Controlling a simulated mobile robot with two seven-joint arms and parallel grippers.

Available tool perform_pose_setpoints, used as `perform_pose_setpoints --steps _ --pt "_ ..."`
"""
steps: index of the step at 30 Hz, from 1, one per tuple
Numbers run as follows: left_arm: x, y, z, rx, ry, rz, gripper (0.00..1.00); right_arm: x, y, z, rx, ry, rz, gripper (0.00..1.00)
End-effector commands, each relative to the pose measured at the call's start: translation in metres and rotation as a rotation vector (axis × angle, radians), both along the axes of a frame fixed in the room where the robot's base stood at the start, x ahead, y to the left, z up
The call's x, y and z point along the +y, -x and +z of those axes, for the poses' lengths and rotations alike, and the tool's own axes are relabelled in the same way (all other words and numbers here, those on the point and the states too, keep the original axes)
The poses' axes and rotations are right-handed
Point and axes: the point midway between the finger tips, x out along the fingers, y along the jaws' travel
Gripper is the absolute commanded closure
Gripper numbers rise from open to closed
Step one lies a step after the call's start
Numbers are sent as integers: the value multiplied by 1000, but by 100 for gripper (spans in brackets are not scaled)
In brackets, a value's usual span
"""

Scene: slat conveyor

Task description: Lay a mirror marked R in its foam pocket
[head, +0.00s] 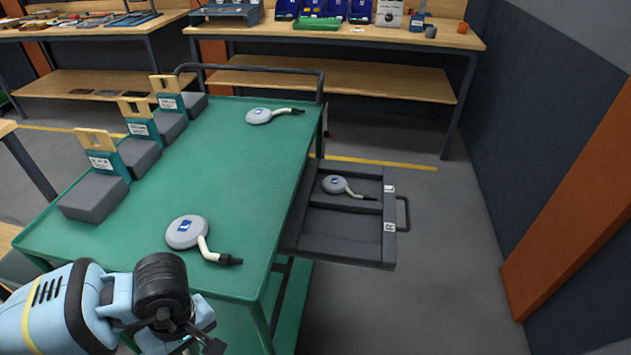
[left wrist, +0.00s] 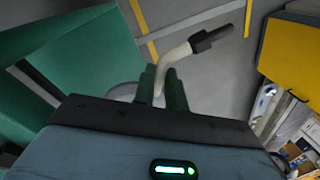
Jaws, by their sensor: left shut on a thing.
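My left gripper (left wrist: 162,88) is shut on the cream stem of a mirror (left wrist: 172,66). The stem's dark end points up and right; the head is mostly hidden behind the fingers, and no mark shows. A foam tray (head: 342,246) juts out from the cart's right side, with tags L (head: 389,188) and R (head: 390,227) on its right edge. A grey mirror (head: 336,185) lies in the far pocket by the L tag. The near pocket by the R tag looks empty. Two more mirrors lie on the cart: a near one (head: 186,231) and a far one (head: 260,116). My right gripper is not in view.
The green cart top (head: 235,165) has clear room in its middle. Grey blocks with labelled stands (head: 97,195) line its left edge. A workbench (head: 350,33) with bins stands behind. A dark wall (head: 550,120) with an orange panel is at right; floor beside the tray is clear.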

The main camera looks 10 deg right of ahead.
Motion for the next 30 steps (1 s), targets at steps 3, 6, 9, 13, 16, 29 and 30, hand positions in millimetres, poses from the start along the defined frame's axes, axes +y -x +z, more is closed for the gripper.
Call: perform_pose_setpoints --steps 3,6,9,13,16,29,30 --pt "13 0 -16 3 -1 -203 100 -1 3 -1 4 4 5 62" --pt "21 0 -27 5 2 -359 100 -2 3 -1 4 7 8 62" --pt "27 1 -37 7 4 -498 100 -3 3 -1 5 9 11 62" --pt "32 2 -47 7 8 -652 100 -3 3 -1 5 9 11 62" --pt "32 1 -47 2 9 -682 100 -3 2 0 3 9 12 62" --pt "39 -6 -30 -20 -10 -666 100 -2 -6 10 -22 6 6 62" --pt "39 -6 -30 -19 -9 -665 100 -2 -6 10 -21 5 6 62"
